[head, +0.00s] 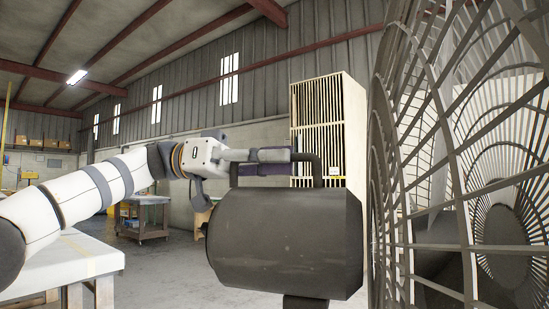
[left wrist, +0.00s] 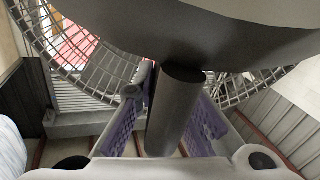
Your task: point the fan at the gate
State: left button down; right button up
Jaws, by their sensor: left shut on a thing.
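The fan has a large grey wire cage (head: 460,150) at the right of the head view and a dark motor housing (head: 285,243) at its left. A bent handle (head: 318,168) stands on top of the housing. My left gripper (head: 290,157) reaches in from the left and is shut on the handle. In the left wrist view its purple pads lie on both sides of the dark handle bar (left wrist: 172,115), with the cage (left wrist: 75,50) behind. I cannot identify a gate for certain. My right gripper is not in view.
A tall slatted wooden structure (head: 345,125) stands behind the fan. A white-topped table (head: 75,262) is at the lower left, under my left arm. A wheeled cart (head: 143,215) stands farther back. Open floor lies between the table and the fan.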

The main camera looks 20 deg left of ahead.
pick_arm(q)
jog(key=shift+a+r, duration=0.1)
jog(key=shift+r, duration=0.2)
jog(key=c, duration=1.6)
grip_release()
jog(key=shift+c, duration=0.2)
jog(key=shift+s, duration=0.15)
jog(key=shift+w+f, duration=0.15)
jog(key=shift+w, duration=0.1)
jog(key=a, duration=0.7)
jog(key=shift+s+a, duration=0.15)
jog(key=shift+s, duration=0.25)
jog(key=shift+w+a+f, duration=0.1)
